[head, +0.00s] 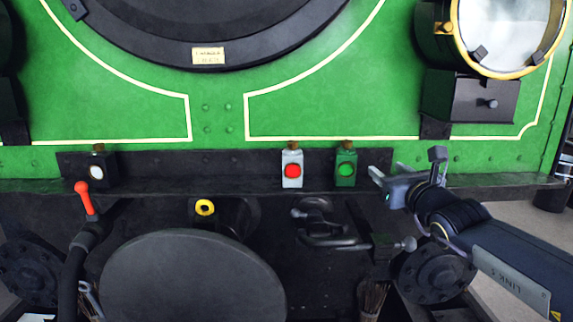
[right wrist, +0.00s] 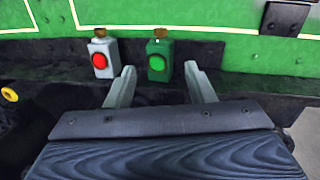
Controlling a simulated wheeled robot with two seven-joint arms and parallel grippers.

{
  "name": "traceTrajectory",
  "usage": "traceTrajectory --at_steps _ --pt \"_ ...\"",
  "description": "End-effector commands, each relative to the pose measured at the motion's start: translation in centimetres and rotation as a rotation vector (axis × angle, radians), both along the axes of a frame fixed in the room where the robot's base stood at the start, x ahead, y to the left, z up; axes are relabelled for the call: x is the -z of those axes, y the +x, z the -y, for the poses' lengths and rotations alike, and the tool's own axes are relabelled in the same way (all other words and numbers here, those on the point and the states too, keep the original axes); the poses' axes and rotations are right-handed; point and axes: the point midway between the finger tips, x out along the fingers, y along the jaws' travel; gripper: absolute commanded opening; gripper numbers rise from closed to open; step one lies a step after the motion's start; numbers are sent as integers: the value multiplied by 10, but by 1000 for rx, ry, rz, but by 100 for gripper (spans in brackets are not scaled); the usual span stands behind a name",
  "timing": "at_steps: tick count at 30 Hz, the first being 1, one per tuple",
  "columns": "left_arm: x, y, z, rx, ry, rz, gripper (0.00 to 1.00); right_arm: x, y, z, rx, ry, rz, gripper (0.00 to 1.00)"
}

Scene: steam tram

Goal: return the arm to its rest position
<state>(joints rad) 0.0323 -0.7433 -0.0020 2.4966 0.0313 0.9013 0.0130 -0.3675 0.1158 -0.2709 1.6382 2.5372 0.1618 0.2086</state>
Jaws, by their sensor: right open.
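My right gripper (head: 408,172) comes in from the right in the head view. Its jaws are open and empty, just right of the green lamp (head: 345,168) on the black ledge. In the right wrist view the two fingers (right wrist: 162,88) are spread, with the green lamp (right wrist: 158,62) beyond them, between the fingertips in the picture. My left gripper is not in view.
A white lamp with a red lens (head: 292,170) and a black lamp with a white lens (head: 97,168) stand on the ledge (head: 220,172). A red-handled lever (head: 84,197), a round buffer (head: 190,280) and a hook-like coupling (head: 325,232) lie below. A large headlamp (head: 500,35) is upper right.

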Motion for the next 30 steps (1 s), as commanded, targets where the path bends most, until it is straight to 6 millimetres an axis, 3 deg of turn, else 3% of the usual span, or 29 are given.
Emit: traceTrajectory --at_steps 11,17,20,23,27,30 --pt "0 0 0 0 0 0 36 -5 -36 2 -57 -265 112 49" --pt "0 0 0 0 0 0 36 -2 -76 -6 -138 -533 219 49" --pt "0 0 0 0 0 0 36 8 -107 -16 -210 -727 288 49" --pt "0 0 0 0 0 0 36 31 -150 -32 -325 -983 369 49" --pt "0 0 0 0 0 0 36 87 -215 -53 -539 -1366 456 49" --pt "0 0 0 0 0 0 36 133 -256 -58 -702 -1607 482 49"
